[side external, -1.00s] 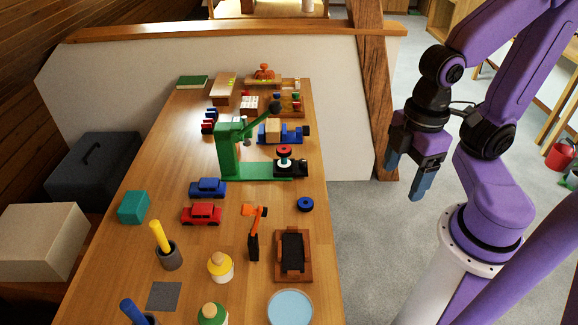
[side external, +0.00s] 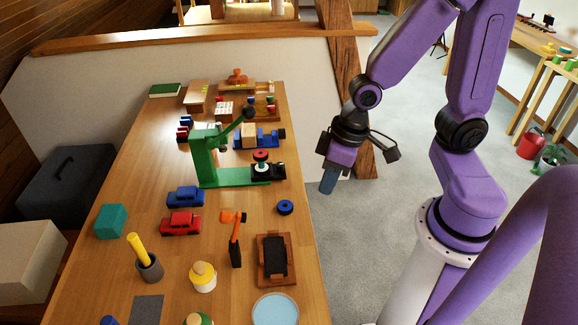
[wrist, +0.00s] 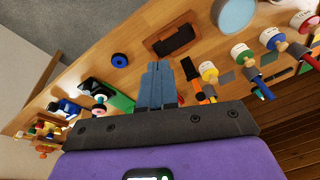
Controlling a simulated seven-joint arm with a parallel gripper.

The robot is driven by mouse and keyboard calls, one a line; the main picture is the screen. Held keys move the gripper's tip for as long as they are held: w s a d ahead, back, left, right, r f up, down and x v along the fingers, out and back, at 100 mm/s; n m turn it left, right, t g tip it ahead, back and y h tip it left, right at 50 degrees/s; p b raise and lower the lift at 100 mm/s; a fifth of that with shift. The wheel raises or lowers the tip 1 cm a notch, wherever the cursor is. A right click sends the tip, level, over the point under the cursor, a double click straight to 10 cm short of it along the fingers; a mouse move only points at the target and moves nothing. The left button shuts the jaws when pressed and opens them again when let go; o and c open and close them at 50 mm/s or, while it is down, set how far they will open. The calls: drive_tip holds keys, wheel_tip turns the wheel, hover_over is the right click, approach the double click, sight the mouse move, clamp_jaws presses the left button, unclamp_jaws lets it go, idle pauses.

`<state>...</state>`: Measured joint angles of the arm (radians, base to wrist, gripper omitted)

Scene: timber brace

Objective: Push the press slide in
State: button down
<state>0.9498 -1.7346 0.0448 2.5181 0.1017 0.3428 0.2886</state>
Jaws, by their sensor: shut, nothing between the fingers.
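The green press (side external: 215,155) stands on the table with its lever raised up to the right. Its black slide (side external: 268,172) sticks out at the right end of the green base and carries a red and white round piece (side external: 261,160). In the wrist view the slide (wrist: 97,87) shows at the left, near the green base (wrist: 120,101). My gripper (side external: 328,181) is shut and empty, pointing down off the table's right edge, to the right of the slide and apart from it. In the wrist view its blue fingers (wrist: 158,82) are together.
A blue ring (side external: 285,208) and a brown tray with a black pad (side external: 275,258) lie near the table's right edge. A blue and wooden vise (side external: 258,137) stands behind the press. Blue (side external: 185,197) and red (side external: 180,223) cars lie in front of it.

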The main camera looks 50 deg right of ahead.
drive_tip(key=w+d+f+m+t+h, duration=0.2)
drive_tip(key=w+d+f+m+t, duration=0.1)
drive_tip(key=w+d+f+m, duration=0.45)
drive_tip(key=w+d+f+m+t+h, duration=0.1)
drive_tip(key=w+d+f+m+t, duration=0.25)
drive_tip(key=w+d+m, duration=0.4)
drive_tip(key=shift+g, duration=0.35)
drive_tip(key=x, duration=0.3)
drive_tip(key=d+x, duration=0.1)
drive_tip(key=x, duration=0.6)
drive_tip(key=shift+d, duration=0.15)
drive_tip(key=shift+w+a, duration=0.4)
drive_tip(key=shift+w, duration=0.4)
